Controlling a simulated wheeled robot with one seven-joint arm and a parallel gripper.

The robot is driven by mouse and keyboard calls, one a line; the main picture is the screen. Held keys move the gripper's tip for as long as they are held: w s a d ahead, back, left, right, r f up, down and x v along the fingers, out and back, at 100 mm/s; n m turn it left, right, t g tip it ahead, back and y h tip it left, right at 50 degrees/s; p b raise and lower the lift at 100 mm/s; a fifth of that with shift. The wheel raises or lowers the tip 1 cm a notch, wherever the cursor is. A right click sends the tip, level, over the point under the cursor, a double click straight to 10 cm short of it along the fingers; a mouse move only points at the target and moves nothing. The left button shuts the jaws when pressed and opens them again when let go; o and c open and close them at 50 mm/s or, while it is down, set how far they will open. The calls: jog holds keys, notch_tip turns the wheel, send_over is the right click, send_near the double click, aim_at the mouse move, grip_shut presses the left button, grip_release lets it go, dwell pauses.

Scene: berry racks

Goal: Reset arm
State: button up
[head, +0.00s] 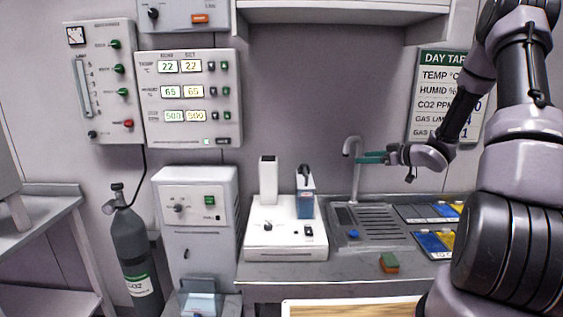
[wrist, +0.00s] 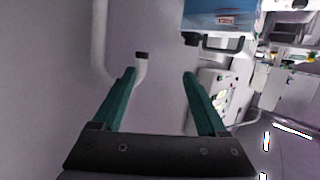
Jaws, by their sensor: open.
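My gripper (head: 372,158) is raised in front of the back wall in the head view, with its green fingers pointing left near the top of the tap (head: 352,150). In the wrist view my gripper (wrist: 160,80) shows two green fingers spread wide apart with nothing between them. The tap's end (wrist: 141,58) appears behind the left finger in that view. My arm comes in from the right side of the head view and is bent at the elbow.
Below are a sink drainer (head: 372,222), blue and yellow trays (head: 432,243) and a green-topped sponge (head: 389,262). A white device (head: 286,240) with a blue container (head: 305,203) stands left. A gas cylinder (head: 133,245), cabinet (head: 197,240) and wall panels (head: 190,95) are farther left.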

jog(key=d+r+m+t+h, duration=0.1)
jog(key=d+r+m+h, duration=0.25)
jog(key=r+h, duration=0.6)
jog(key=s+d+r+m+h, duration=0.1)
jog(key=s+r+m, duration=0.3)
jog(key=s+r, duration=0.45)
jog(key=s+a+r+m+g, duration=0.1)
jog(key=s+a+r+m, duration=0.1)
jog(key=s, duration=0.7)
jog(key=s+a+r+m+g+y, duration=0.1)
jog(key=s+a, duration=0.3)
jog(key=s, duration=0.6)
jog(key=s+a+r+m+g+y, duration=0.1)
jog(key=s+a+r+m+g, duration=0.1)
jog(key=s, duration=0.7)
jog(key=shift+s+a+r+m+g, duration=0.15)
jog(key=shift+a+r+m+g, duration=0.2)
jog(key=shift+a+m, duration=0.5)
